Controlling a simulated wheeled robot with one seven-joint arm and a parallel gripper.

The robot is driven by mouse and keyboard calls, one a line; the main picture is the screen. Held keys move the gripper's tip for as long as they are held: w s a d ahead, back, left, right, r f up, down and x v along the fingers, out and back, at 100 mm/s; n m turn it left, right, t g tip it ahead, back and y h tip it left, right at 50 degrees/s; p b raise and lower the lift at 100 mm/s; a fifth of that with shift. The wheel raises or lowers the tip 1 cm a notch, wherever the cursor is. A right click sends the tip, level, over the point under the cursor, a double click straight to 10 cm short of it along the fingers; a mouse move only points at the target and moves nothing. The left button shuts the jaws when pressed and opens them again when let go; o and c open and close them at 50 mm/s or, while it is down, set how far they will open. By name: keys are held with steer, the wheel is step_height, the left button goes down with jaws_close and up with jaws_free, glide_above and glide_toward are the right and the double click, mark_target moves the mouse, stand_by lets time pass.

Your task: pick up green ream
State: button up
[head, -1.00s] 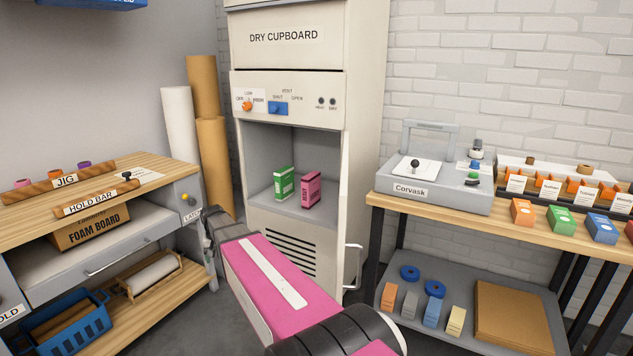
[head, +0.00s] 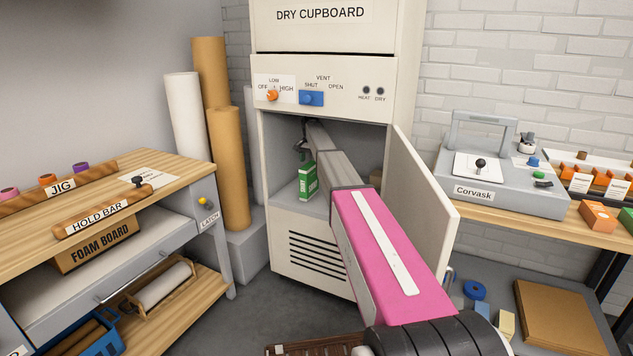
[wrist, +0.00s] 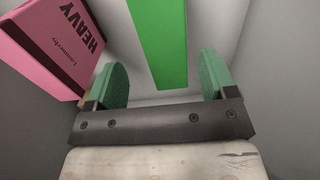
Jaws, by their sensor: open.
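The green ream (head: 308,180) stands upright on the floor of the dry cupboard in the head view, partly covered by my arm. In the wrist view the green ream (wrist: 158,40) shows as a narrow green face, ahead of and between my spread fingers. My gripper (wrist: 165,80) is open and empty, with a green pad on each finger. In the head view the gripper (head: 303,146) is inside the cupboard, just above the green ream and mostly in shade. I cannot tell whether it touches the ream.
A pink ream (wrist: 55,45) marked HEAVY stands left of my fingers in the wrist view; my arm hides it in the head view. The cupboard's side walls are close around the gripper. The cupboard door (head: 428,205) stands open on the right, beside my arm.

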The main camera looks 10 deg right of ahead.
mark_target(309, 165)
steer(key=shift+w+a+f, duration=0.1)
steer(key=shift+a+f, duration=0.05)
steer(key=shift+f, duration=1.45)
steer(key=shift+a+f, duration=0.15)
steer(key=shift+f, duration=1.4)
jaws_close()
